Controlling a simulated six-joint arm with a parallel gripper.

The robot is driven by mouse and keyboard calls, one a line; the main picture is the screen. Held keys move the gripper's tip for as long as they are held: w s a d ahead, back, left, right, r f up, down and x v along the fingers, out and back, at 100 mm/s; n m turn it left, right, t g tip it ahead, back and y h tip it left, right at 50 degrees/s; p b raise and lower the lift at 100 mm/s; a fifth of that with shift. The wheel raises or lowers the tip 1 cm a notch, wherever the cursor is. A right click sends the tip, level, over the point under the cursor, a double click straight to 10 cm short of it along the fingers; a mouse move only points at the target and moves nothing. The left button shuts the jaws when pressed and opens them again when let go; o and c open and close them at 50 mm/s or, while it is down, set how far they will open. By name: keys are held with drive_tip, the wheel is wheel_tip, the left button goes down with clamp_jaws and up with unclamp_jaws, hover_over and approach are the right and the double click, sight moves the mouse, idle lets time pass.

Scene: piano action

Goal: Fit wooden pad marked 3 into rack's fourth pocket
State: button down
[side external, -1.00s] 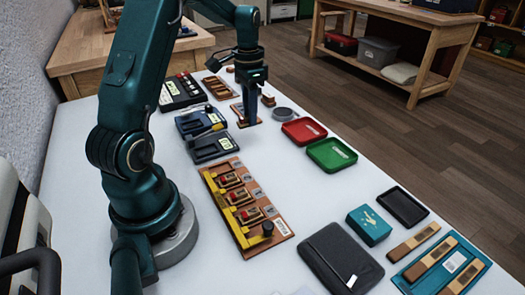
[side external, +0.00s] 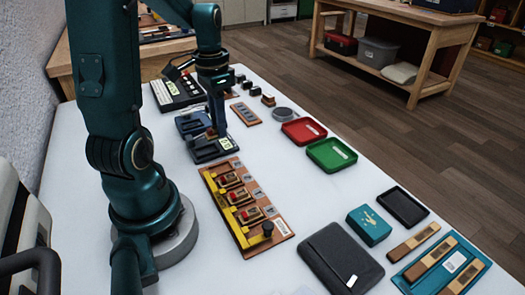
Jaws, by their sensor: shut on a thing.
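My gripper (side external: 216,134) points down above the grey-blue trays near the middle left of the table. It is shut on a small brownish piece (side external: 211,132), likely the wooden pad; the fingers hide most of it and its mark cannot be read. The rack (side external: 280,222) is a wooden board with a yellow rail, nearer the camera than my gripper. Several red-and-dark pieces (side external: 238,195) sit in a row along it. A black knob (side external: 267,229) stands at its near end. My gripper is apart from the rack, beyond its far end.
Dark trays (side external: 213,149) lie just below my gripper. A slotted wooden strip (side external: 245,114) and small dark blocks are behind. A red tray (side external: 304,130) and a green tray (side external: 332,154) stand to the right. White table is clear between rack and green tray.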

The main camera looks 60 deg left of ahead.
drive_tip(key=shift+m, duration=0.4)
drive_tip(key=shift+s+d+f, duration=0.15)
drive_tip(key=shift+d+f, duration=0.45)
drive_tip(key=shift+f, duration=0.35)
drive_tip(key=shift+s+d+f, duration=0.2)
drive_tip(key=shift+d+f, duration=0.45)
drive_tip(key=shift+f, duration=0.25)
drive_tip(key=shift+s+d+f, duration=0.15)
drive_tip(key=shift+d+f, duration=0.45)
drive_tip(key=shift+f, duration=0.35)
drive_tip(key=shift+f, duration=0.4)
drive_tip(key=c, duration=0.6)
unclamp_jaws()
drive_tip(key=shift+r, duration=3.5)
